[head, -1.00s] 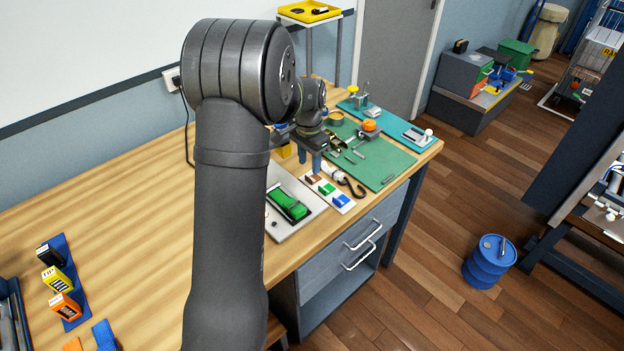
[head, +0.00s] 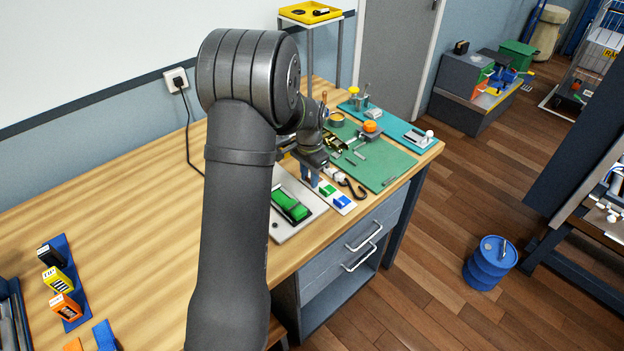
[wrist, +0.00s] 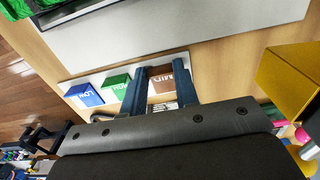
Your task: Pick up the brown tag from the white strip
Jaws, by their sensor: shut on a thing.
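The brown tag (wrist: 163,82) stands on the white strip (wrist: 68,84), between the two blue fingers of my gripper (wrist: 158,80) in the wrist view. The fingers are shut on its sides, and white lettering shows on its face. In the head view my gripper (head: 310,176) is down at the far end of the white strip (head: 347,209) and hides the brown tag. A green tag (wrist: 115,86) and a blue tag (wrist: 87,95) stand beside it on the strip; in the head view the green tag (head: 327,190) is nearest my fingers.
A pale plate (head: 285,232) with a green object (head: 291,206) lies left of the strip. A black hooked item (head: 352,188) and a green mat (head: 385,170) lie to its right. A yellow block (wrist: 290,80) is close on the right in the wrist view.

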